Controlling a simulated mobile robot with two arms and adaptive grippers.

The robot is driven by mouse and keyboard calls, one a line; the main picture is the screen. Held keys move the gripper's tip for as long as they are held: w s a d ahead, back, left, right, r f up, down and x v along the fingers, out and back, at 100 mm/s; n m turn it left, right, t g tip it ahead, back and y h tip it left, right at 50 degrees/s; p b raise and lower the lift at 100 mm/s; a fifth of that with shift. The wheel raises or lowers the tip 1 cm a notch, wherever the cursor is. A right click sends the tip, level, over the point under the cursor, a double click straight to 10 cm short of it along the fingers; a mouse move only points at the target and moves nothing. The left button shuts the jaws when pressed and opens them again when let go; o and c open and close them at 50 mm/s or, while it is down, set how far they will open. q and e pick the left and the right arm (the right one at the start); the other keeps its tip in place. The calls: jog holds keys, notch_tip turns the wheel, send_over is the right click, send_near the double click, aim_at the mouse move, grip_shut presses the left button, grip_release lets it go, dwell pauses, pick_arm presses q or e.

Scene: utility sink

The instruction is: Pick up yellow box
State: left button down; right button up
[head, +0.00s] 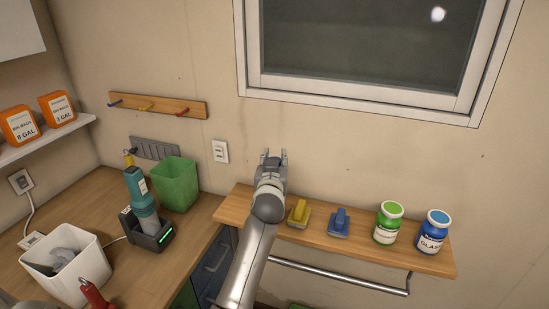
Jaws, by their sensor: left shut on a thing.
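My left gripper (273,156) is raised in front of the wall, above the left part of the wooden wall shelf. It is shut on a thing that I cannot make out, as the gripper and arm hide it. No clear yellow box shows. A yellow-topped block (298,212) with a grey base sits on the shelf just right of my left forearm, apart from the gripper. My right gripper is not in view.
The wooden shelf (405,258) also holds a blue-topped block (339,223), a green-lidded jar (387,224) and a blue jar (433,233). A metal rail (335,279) runs below. Left, the counter holds a green bin (175,185), a teal tool (141,200) and a white bin (85,270).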

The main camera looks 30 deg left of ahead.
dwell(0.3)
pick_arm(q)
jog(key=shift+f, duration=0.15)
jog(key=c, duration=1)
grip_release()
jog(key=shift+s, duration=0.1)
jog(key=shift+c, duration=0.2)
jog(key=shift+f, duration=0.1)
jog(key=b+v, duration=0.3)
jog(key=v, duration=0.9)
